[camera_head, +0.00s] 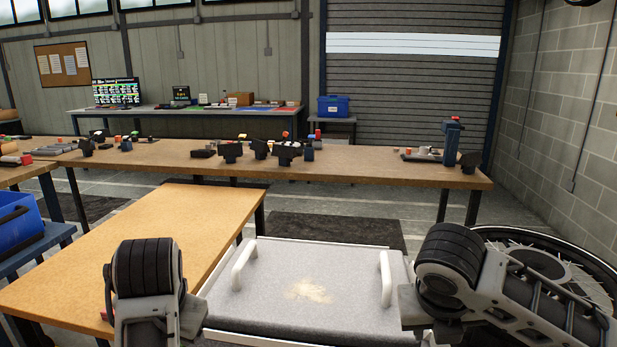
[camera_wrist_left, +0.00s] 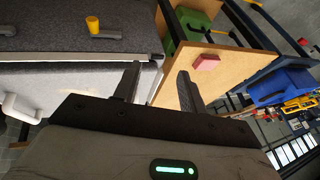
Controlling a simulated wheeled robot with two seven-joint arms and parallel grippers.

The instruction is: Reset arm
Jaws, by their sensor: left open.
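My left gripper (camera_wrist_left: 158,86) shows in the left wrist view with its two dark fingers apart and nothing between them. In the head view my left arm (camera_head: 146,285) is at the lower left, over the front of the wooden table, and its fingers are hidden. My right arm (camera_head: 452,270) is at the lower right beside the grey-topped surface; its gripper does not show. A red block (camera_wrist_left: 205,62) lies on the wooden top beyond the left fingers in the wrist view.
A grey padded surface (camera_head: 335,270) with white handles lies between my arms. A wooden table (camera_head: 180,225) is at the left, a long bench (camera_head: 350,165) with several parts behind. A blue bin (camera_head: 15,222) is far left, a spoked wheel (camera_head: 585,285) at right.

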